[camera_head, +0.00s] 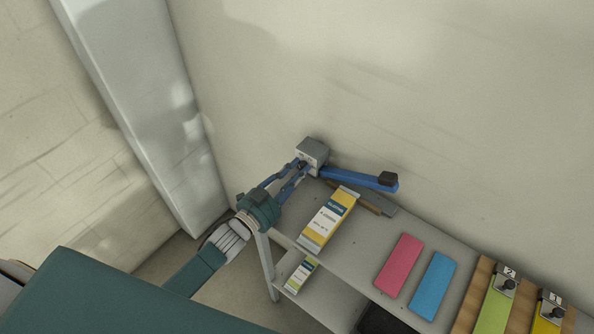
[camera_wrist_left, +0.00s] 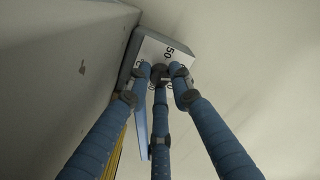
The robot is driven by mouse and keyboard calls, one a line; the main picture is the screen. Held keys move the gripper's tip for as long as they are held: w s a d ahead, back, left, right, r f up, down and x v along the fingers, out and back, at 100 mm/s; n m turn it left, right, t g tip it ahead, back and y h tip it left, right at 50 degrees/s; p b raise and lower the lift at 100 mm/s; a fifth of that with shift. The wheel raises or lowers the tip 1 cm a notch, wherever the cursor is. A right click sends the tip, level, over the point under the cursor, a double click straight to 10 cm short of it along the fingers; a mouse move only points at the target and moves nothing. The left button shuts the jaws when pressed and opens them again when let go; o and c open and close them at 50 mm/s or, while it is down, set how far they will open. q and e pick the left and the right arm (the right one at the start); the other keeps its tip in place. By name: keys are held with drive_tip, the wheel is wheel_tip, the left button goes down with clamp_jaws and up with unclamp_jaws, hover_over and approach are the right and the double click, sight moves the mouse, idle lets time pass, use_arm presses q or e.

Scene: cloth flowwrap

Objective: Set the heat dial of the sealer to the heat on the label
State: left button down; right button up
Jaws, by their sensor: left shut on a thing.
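The sealer is a grey box (camera_head: 313,152) with a long blue arm (camera_head: 352,179) ending in a dark block, at the back left of the bench. Its white dial face (camera_wrist_left: 152,53) shows "50" and other partly hidden digits in the left wrist view. My left gripper (camera_head: 300,165) is shut on the dark heat dial (camera_wrist_left: 158,73); the fingers cover much of the dial, so its setting cannot be read. A yellow pack (camera_head: 346,199) with a white label (camera_head: 328,219) lies beside the sealer; its print is too small to read. My right gripper is not in view.
A pink cloth (camera_head: 399,264) and a blue cloth (camera_head: 430,285) lie flat on the grey bench (camera_head: 455,252). Numbered clips hold green and yellow strips on wooden boards at the right. A small labelled pack (camera_head: 301,276) is on the lower shelf. The wall is close behind.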

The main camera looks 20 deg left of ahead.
use_arm(q)
drive_tip(key=shift+a+f, duration=0.1)
drive_tip(key=c, duration=1.5)
unclamp_jaws()
drive_tip(key=shift+c, duration=0.2)
drive_tip(key=v, duration=1.2)
drive_tip(key=shift+a, duration=0.1)
